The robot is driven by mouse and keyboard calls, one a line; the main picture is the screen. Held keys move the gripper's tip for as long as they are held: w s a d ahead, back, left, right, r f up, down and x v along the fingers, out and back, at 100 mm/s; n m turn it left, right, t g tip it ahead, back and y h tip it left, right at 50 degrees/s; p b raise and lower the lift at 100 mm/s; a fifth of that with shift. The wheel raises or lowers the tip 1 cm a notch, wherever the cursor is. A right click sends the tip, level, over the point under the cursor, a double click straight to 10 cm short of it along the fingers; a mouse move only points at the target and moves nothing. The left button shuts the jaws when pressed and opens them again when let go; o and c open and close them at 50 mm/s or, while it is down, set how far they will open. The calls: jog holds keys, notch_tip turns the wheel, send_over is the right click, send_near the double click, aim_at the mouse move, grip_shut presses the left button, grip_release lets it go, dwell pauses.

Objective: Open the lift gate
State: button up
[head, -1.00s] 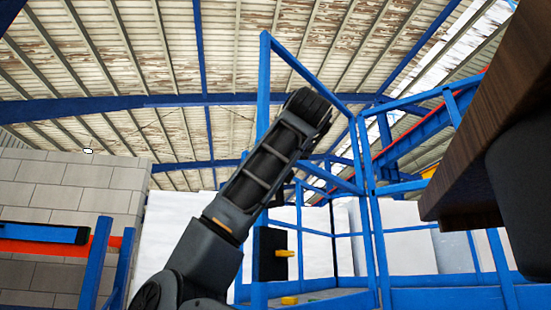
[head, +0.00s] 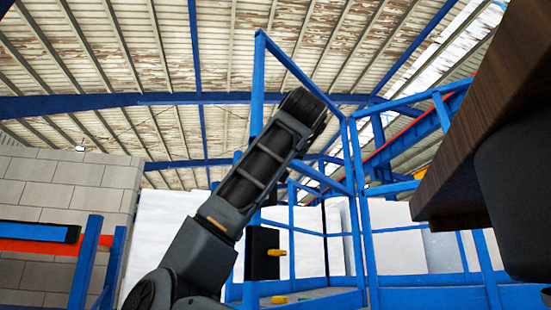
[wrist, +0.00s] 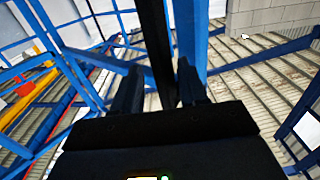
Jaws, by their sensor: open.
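The blue lift gate frame (head: 352,190) stands ahead in the head view, with tall posts, a sloping top bar and several rails. I cannot tell which part swings or lifts. My gripper (wrist: 160,88) shows in the wrist view, with its two dark fingers apart. A black bar (wrist: 154,40) passes between or just beyond the fingers; contact is not clear. A blue post (wrist: 188,35) stands beyond the right finger. In the head view my arm crosses in front of the frame, and the gripper cannot be made out there.
A brown wooden edge (head: 470,150) overhangs at the right. A grey block wall (head: 70,185) and blue uprights (head: 88,262) stand at the left. Yellow and red beams (wrist: 25,95) show in the wrist view.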

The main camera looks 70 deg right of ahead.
jog(key=b+v, duration=0.2)
jog(key=v, duration=0.6)
jog(key=shift+w+d+f, duration=0.1)
dwell(0.4)
